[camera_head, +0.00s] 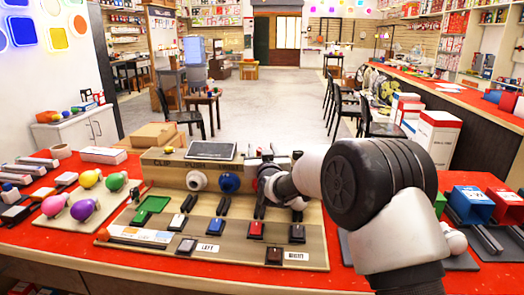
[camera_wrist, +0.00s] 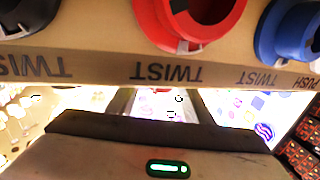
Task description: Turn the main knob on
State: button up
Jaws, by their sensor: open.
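A tan panel (camera_head: 160,172) with a row of round knobs stands on the red table. In the wrist view, which shows its lettering upside down, a red knob (camera_wrist: 190,22) is near the middle. A black knob (camera_wrist: 28,22) is at left and a blue knob (camera_wrist: 290,30) at right, both cut off by the frame. "TWIST" labels are beside them. The blue knob also shows in the head view (camera_head: 228,183), beside a white knob (camera_head: 196,180). My gripper (camera_wrist: 160,100) is open and empty, close to the panel near the red knob. My arm hides part of the panel's right side.
A board with switches and blocks, labelled LEFT and RIGHT (camera_head: 208,248), lies in front of the panel. A dark tablet (camera_head: 211,151) sits on the panel top.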

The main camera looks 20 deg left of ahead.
jog(key=c, duration=1.1)
jog(key=shift+o, duration=0.2)
jog(key=shift+h, duration=0.3)
jog(key=shift+s+a+r+m+t+h+p, duration=0.1)
jog(key=shift+a+r+m+t+h+p, duration=0.05)
jog(key=shift+m+t+h+p, duration=0.45)
jog(key=m+h+p, duration=0.2)
jog(key=h+p, duration=0.1)
jog(key=shift+r+t+h, duration=0.15)
jog(key=shift+t+h, duration=0.15)
jog(key=shift+f+m+h+p, duration=0.15)
jog(key=shift+m+h+p, duration=0.8)
jog(key=shift+h, duration=0.45)
jog(key=shift+f+m+h+p, duration=0.1)
jog(key=shift+m+h+p, duration=0.85)
jog(key=shift+h, duration=0.45)
jog(key=o, duration=1.1)
jog(key=shift+c, duration=0.2)
